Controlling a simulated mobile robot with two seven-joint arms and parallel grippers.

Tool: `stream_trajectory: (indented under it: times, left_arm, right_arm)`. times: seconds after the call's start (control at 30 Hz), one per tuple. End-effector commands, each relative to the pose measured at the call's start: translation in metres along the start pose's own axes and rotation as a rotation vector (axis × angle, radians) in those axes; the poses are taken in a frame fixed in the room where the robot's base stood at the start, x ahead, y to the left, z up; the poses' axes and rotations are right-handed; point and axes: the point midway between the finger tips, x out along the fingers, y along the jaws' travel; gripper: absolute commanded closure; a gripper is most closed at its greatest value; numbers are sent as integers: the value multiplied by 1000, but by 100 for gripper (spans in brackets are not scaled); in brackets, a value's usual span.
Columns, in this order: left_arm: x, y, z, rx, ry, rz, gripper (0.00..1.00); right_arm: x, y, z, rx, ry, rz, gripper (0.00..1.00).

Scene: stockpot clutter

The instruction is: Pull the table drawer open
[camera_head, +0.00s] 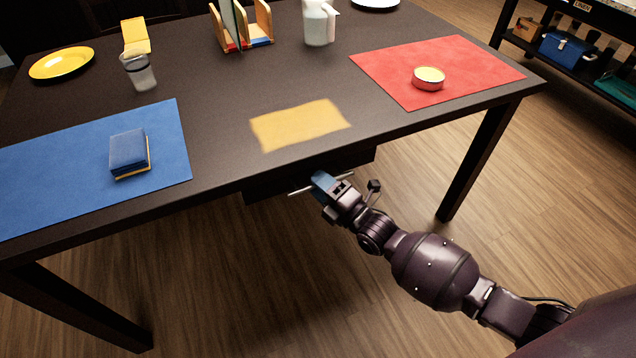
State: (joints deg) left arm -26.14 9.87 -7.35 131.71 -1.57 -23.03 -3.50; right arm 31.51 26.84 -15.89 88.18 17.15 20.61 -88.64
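The dark table (220,110) has a drawer (262,186) under its near edge, with a dark front. The drawer looks shut or nearly so; the table edge hides its top. A thin pale bar handle (299,191) runs along the drawer front, and its two ends show on either side of my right gripper. My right gripper (320,183), with blue at the fingertips, is at the middle of the handle and overlaps it. I cannot tell whether its fingers are closed on the bar. My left gripper is not in view.
On the tabletop are a blue mat (60,165) with a blue block (128,152), a yellow cloth patch (299,124), and a red mat (475,75) with a round tin (429,78). The table's right leg (478,160) stands right of my arm. Floor before the drawer is clear.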

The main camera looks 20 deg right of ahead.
Motion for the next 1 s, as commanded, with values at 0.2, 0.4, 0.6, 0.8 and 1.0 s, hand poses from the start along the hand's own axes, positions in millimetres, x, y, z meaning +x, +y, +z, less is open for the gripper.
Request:
stream_trajectory:
  times: [0.2,0.4,0.6,0.8,1.0]
  left_arm:
    - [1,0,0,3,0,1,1]
    - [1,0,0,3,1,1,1]
    - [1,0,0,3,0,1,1]
    - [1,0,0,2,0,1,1]
    - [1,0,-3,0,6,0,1]
  right_arm:
    - [5,0,0,0,0,-1,63]
    - [5,0,0,0,0,0,67]
    - [5,0,0,0,0,0,98]
    - [5,0,0,0,0,0,100]
    - [2,2,-1,0,0,0,100]
